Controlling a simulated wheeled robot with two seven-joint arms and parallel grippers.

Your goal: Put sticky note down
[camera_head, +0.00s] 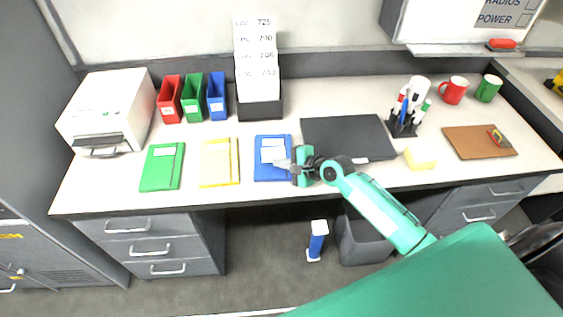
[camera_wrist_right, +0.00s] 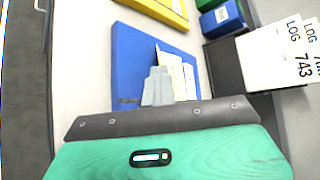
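My right gripper (camera_head: 284,163) is low over the front part of the blue folder (camera_head: 262,174) on the desk. In the right wrist view its fingers (camera_wrist_right: 158,86) are close together at the edge of a small pale yellow sticky note (camera_wrist_right: 172,66). The note appears pinched at the fingertips, tilted over the blue folder (camera_wrist_right: 135,50). I cannot tell whether it touches the folder. A white label (camera_wrist_right: 189,76) shows beside it. A pale yellow pad-like block (camera_head: 420,158) lies on the desk to the right. My left gripper is not in view.
A yellow folder (camera_head: 218,162) and a green folder (camera_head: 160,170) lie left of the blue one. A dark laptop-like slab (camera_head: 345,135) lies right of it. A log card box (camera_head: 260,108) and colored binders (camera_head: 193,100) stand behind. A pen holder (camera_head: 403,124) stands further right.

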